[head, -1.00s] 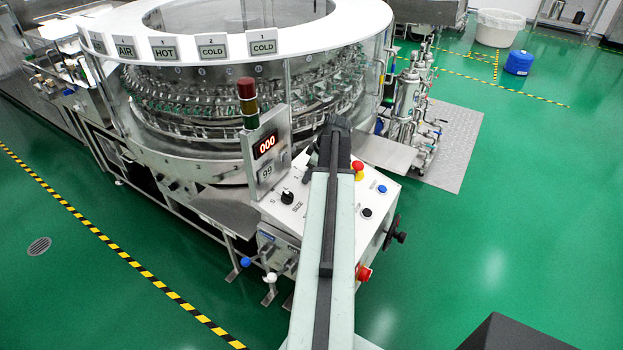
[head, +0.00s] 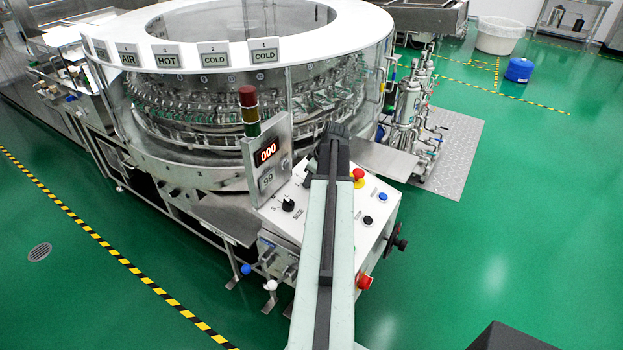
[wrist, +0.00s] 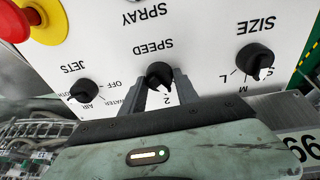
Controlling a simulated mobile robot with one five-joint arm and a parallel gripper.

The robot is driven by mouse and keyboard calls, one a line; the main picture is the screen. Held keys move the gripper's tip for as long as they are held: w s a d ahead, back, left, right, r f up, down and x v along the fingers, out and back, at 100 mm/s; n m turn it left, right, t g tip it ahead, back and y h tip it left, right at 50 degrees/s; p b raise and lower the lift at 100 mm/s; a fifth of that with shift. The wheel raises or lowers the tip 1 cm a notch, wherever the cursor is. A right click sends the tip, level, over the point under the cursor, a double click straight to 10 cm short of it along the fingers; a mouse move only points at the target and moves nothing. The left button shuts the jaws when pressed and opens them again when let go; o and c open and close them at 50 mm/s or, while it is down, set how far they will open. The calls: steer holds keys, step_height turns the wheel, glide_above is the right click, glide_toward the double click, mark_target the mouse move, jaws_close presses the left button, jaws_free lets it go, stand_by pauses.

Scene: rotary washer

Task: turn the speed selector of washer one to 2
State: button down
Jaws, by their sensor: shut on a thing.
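The speed selector (wrist: 159,74) is a black knob on the white sloping panel, seen upside down in the wrist view under the word SPEED. My gripper (wrist: 160,88) is shut on it, with one grey finger on each side. A "2" mark (wrist: 166,100) shows between the fingers, just below the knob. The fingers hide part of the knob and its scale, so I cannot tell exactly where its pointer stands. In the head view my arm covers the selector; washer one's control panel (head: 291,225) shows around it.
The size knob (wrist: 255,60) and jets knob (wrist: 84,91) sit on either side of the selector. A red emergency button on a yellow base (wrist: 38,20) is nearby.

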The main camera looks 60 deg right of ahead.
steer(key=m, duration=0.6)
steer(key=shift+g+h, duration=0.4)
steer(key=shift+m, duration=0.4)
steer(key=c, duration=0.9)
jaws_free()
steer(key=shift+r+p, duration=0.1)
steer(key=shift+p, duration=0.2)
steer(key=p+v, duration=0.7)
steer(key=shift+r, duration=0.25)
steer(key=shift+s, duration=0.1)
